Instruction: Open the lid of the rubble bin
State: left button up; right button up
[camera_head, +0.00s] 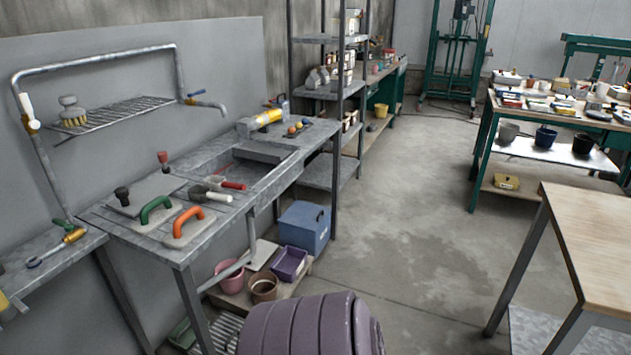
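A large purple ribbed drum-like thing (300,325) stands at the bottom edge of the picture. It may be the rubble bin, but I cannot tell for sure. Its lower part is cut off by the frame, and I cannot make out a separate lid on it. Neither my left nor my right gripper is in view.
A grey metal workbench (225,228) with trowels and floats runs along the left wall. Pots (264,287) and a purple tray (289,264) sit low beside it. A wooden-topped table (600,240) stands at the right. The concrete floor (420,230) between is clear.

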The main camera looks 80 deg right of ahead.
aim_at(301, 214)
jog(key=z, duration=2.7)
jog(key=i+l+u, duration=0.1)
jog(key=u, duration=0.4)
jog(key=i+l+u, duration=0.15)
jog(key=u, duration=0.35)
jog(key=i+l+u, duration=0.2)
jog(key=l, duration=0.3)
jog(key=i+l+u, duration=0.2)
jog(key=l, duration=0.25)
jog(key=l+u, duration=0.15)
jog(key=l, duration=0.35)
jog(key=l+u, duration=0.2)
jog(key=l, duration=0.35)
